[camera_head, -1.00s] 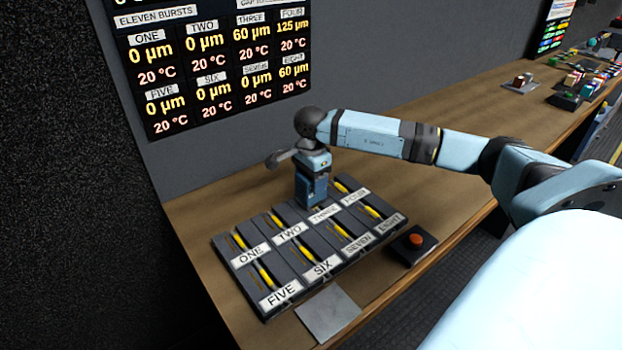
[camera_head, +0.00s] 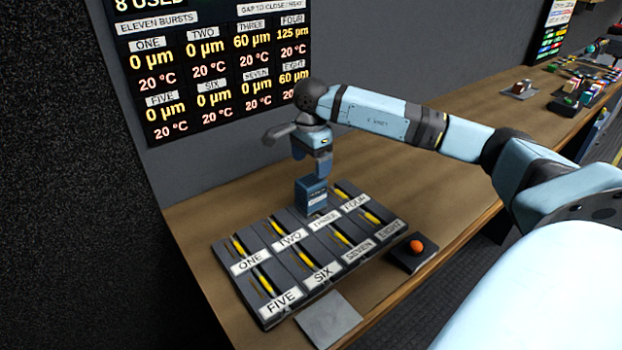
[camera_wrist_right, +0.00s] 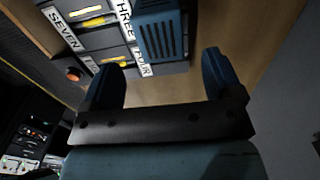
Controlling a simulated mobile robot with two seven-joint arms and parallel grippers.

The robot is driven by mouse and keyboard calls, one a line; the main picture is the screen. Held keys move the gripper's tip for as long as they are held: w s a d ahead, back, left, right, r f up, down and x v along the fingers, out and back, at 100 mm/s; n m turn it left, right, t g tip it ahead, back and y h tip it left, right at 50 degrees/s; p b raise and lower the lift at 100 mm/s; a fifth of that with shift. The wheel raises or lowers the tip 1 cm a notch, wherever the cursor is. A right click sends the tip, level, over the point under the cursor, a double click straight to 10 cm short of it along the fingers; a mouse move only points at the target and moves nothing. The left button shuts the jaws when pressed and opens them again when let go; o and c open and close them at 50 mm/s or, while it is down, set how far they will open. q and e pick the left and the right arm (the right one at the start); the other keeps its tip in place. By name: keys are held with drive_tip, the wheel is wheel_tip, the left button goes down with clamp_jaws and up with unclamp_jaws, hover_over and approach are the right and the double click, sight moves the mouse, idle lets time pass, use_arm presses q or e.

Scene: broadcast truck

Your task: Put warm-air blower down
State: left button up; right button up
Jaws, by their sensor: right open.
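The warm-air blower (camera_head: 311,197), a small blue box with dark vent slots, stands at the back of the slotted board (camera_head: 262,314), behind the THREE label. It also shows in the wrist view (camera_wrist_right: 160,28), top centre. My right gripper (camera_head: 322,172) is just above the blower, open and apart from it. In the wrist view its two blue fingers (camera_wrist_right: 162,62) are spread with nothing between them. The blower's underside is hidden, so I cannot tell exactly which part of the board it rests on. My left gripper is not in view.
The board has several labelled slots with yellow strips. A button box (camera_head: 413,252) with an orange button stands right of it, and a grey plate (camera_head: 330,320) lies in front. A wall display (camera_head: 215,75) hangs behind.

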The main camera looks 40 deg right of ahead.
drive_tip(key=shift+r, duration=2.25)
